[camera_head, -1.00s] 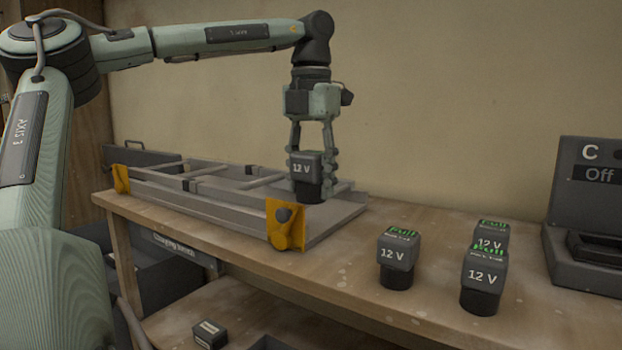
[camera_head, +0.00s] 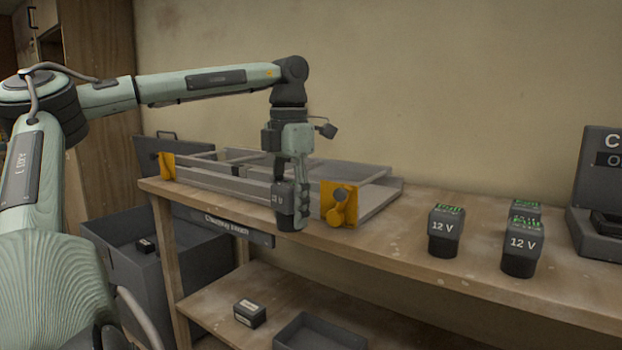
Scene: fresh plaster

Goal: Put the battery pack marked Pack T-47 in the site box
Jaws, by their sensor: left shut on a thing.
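My left gripper (camera_head: 289,205) points down and is shut on a dark grey battery pack (camera_head: 283,204) marked 12 V. It holds the pack in the air, in front of the folded platform at the bench's front edge. No pack name can be read on it. A large open grey box (camera_head: 128,268), likely the site box, stands on the floor left of the bench, with its lid raised at the back. A small black block (camera_head: 146,246) lies inside it. The box's name cannot be read. My right gripper is not in view.
The bench (camera_head: 400,234) carries a folded platform with yellow end caps (camera_head: 339,204). Several 12 V packs (camera_head: 446,231) with green displays stand to the right, near a grey charger (camera_head: 597,200). The lower shelf holds a small block (camera_head: 249,313) and a grey tray (camera_head: 318,334).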

